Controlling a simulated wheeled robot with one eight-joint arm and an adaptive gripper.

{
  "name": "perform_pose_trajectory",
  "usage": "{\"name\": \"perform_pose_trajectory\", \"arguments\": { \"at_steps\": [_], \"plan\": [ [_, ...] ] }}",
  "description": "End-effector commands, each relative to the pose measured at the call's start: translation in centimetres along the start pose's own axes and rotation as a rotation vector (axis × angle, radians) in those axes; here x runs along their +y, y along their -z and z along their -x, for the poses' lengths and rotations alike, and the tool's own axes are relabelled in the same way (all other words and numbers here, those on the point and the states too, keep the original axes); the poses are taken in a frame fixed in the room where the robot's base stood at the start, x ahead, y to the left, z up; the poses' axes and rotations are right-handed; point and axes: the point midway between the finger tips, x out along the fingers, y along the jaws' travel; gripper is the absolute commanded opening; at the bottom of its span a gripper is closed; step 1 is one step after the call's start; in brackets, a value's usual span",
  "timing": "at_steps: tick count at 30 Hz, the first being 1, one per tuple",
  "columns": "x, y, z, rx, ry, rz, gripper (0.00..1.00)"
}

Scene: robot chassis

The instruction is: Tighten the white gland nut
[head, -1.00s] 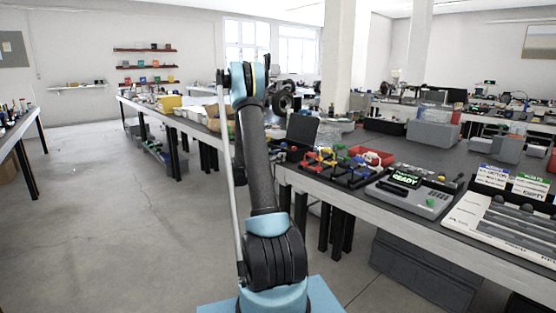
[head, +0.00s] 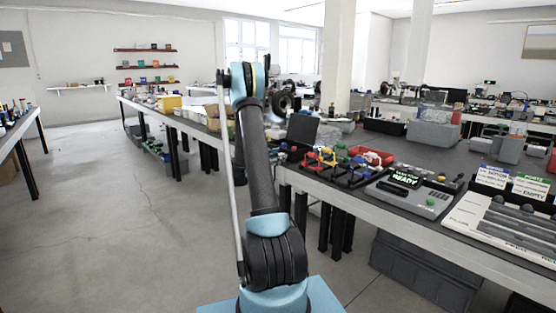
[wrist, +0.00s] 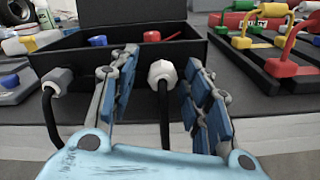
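The white gland nut (wrist: 162,72) faces me in the wrist view, at the front wall of a black box (wrist: 104,58). A black cable (wrist: 163,112) hangs down below it. My gripper (wrist: 161,62) is open, with one blue-padded finger on each side of the nut. Gaps show between the nut and both fingers; I cannot tell how far the fingertips reach past it in depth. A grey gland nut (wrist: 57,77) with its own black cable is on the same wall, left of my left finger. In the head view my arm hides most of the gripper.
Blue and red buttons show on the black box, whose raised lid stands behind. A rack with red, yellow and green clamps (wrist: 285,45) is at right. White and grey parts (wrist: 18,45) lie at left. A tester reading READY (head: 405,178) stands on the bench.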

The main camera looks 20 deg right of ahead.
Motion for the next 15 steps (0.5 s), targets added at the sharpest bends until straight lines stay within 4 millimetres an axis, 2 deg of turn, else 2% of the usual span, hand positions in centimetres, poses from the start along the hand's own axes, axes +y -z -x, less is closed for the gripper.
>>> {"name": "perform_pose_trajectory", "arguments": {
  "at_steps": [8, 11, 15],
  "plan": [
    [-0.1, 0.0, 0.2, 0.000, 0.001, 0.000, 0.44],
    [0.0, 0.0, 1.1, 0.000, 0.000, 0.000, 0.44],
    [0.0, 0.0, 3.3, 0.001, -0.001, 0.001, 0.44]
  ]
}}
